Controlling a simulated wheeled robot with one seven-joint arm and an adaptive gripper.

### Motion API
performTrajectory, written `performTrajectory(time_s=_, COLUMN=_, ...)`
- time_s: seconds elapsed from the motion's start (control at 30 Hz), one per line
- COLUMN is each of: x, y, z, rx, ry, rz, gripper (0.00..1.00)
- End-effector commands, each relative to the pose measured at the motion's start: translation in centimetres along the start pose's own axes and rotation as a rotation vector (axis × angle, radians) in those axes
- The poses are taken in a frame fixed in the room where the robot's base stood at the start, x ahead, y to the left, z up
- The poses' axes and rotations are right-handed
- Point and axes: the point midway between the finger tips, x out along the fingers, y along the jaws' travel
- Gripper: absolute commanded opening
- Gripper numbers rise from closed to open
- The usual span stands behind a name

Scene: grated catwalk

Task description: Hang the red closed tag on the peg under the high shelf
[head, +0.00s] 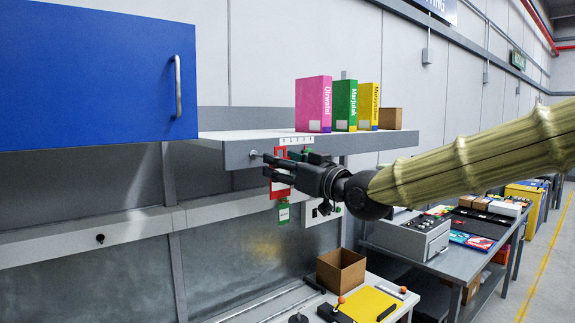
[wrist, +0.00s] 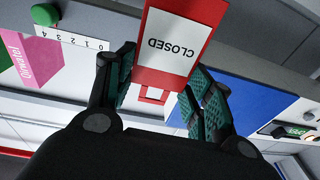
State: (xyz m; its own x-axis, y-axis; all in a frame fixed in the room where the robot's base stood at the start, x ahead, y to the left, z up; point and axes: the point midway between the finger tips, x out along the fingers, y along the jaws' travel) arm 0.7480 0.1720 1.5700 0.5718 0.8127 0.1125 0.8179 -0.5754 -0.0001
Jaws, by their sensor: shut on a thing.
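The red tag with a white panel reading CLOSED (wrist: 178,40) is between the fingers of my gripper (wrist: 165,85) in the wrist view, its lettering upside down. In the head view my gripper (head: 272,170) is at the underside of the high shelf (head: 235,147), shut on the tag, and red parts of the tag (head: 281,153) show around the fingers. A small round metal fitting (head: 253,154) sits by the shelf's front edge, left of the fingertips; I cannot tell if it is the peg. The tag's hole and its contact with any peg are not clear.
Pink (head: 313,104), green and yellow boxes and a brown box stand on the shelf. A blue cabinet (head: 110,75) is at left. An open cardboard box (head: 341,270) stands on the bench below.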

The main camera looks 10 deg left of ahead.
Motion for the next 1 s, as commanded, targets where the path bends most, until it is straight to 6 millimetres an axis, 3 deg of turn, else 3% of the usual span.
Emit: performTrajectory(time_s=1.0, x=4.5, y=0.2, z=1.0, rx=0.0, ry=-0.001, rz=-0.001, gripper=0.34)
